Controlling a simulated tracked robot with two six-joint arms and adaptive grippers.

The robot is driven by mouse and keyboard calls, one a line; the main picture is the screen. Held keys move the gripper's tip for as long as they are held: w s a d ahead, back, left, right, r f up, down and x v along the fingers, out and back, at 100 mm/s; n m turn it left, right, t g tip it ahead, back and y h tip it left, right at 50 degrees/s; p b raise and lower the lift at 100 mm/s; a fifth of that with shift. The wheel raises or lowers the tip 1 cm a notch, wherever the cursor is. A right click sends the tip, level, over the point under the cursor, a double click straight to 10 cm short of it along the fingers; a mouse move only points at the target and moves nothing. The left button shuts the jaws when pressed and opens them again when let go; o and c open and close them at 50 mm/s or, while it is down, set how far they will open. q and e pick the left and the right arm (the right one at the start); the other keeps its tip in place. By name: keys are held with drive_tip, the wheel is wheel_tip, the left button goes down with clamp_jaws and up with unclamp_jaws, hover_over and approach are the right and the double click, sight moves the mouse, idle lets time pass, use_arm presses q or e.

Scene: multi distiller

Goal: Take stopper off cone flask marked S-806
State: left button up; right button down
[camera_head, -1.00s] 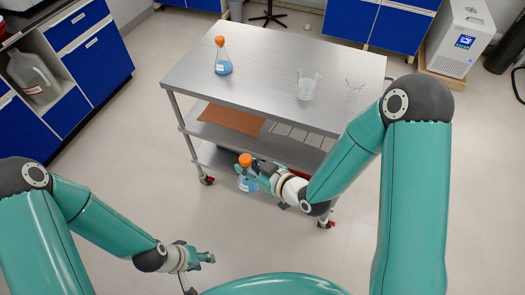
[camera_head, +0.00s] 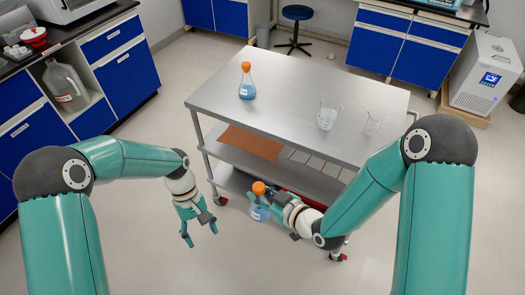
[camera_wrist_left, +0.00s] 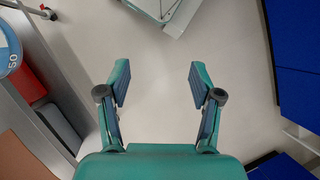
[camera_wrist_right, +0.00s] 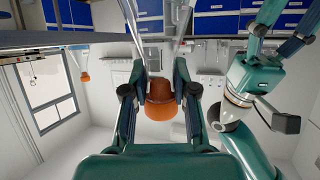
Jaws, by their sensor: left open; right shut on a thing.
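My right gripper (camera_head: 254,203) is shut on a cone flask (camera_head: 260,213) with blue liquid, held upright in front of the cart. Its orange stopper (camera_head: 259,188) is seated in the neck; it also shows between the fingers in the right wrist view (camera_wrist_right: 161,100). My left gripper (camera_head: 199,236) is open and empty, left of the held flask and apart from it; its spread fingers show in the left wrist view (camera_wrist_left: 160,80). A second blue flask (camera_head: 247,90) with an orange stopper stands on the cart top. I cannot read S-806 on either flask.
The steel cart (camera_head: 300,132) also carries two clear beakers, one (camera_head: 327,115) nearer the middle and one (camera_head: 374,122) near the right edge. A brown mat (camera_head: 250,142) lies on its middle shelf. Open floor (camera_head: 165,225) surrounds my left gripper.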

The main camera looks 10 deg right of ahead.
use_arm(q)
drive_tip(key=w+d+r+t+y, duration=0.1)
drive_tip(key=w+d+r, duration=0.4)
drive_tip(key=r, duration=0.4)
wheel_tip(320, 180, up, 14)
drive_tip(key=m+t, duration=0.3)
drive_tip(key=t, duration=0.1)
hover_over(264, 185)
wheel_tip(264, 185, down, 11)
drive_tip(key=shift+f, duration=0.2)
